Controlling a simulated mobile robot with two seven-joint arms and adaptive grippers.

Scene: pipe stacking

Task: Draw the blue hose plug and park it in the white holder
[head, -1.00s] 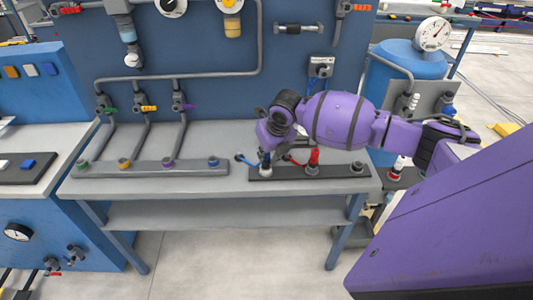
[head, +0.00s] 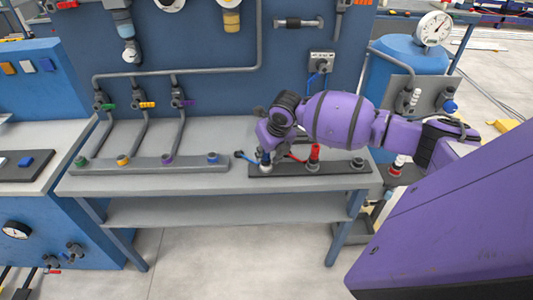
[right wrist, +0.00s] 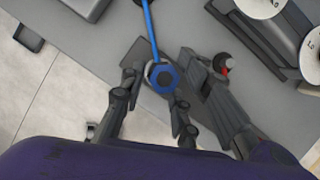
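The blue hose plug (right wrist: 163,77) shows in the right wrist view as a blue hexagonal head with a dark centre and a blue hose (right wrist: 150,24) leading off. It also shows in the head view (head: 265,156), above a white collar (head: 265,168) at the left end of the dark strip. My right gripper (right wrist: 158,103) is open, its fingers on either side of the plug with a gap visible. In the head view it partly hides the plug. White-collared sockets stand on the strip; which is the white holder I cannot tell. My left gripper is out of view.
A red plug (head: 314,152) stands in the dark strip (head: 290,170), close right of my gripper. A grey strip (head: 140,165) with coloured ports lies to the left. The pipe panel (head: 220,95) rises behind.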

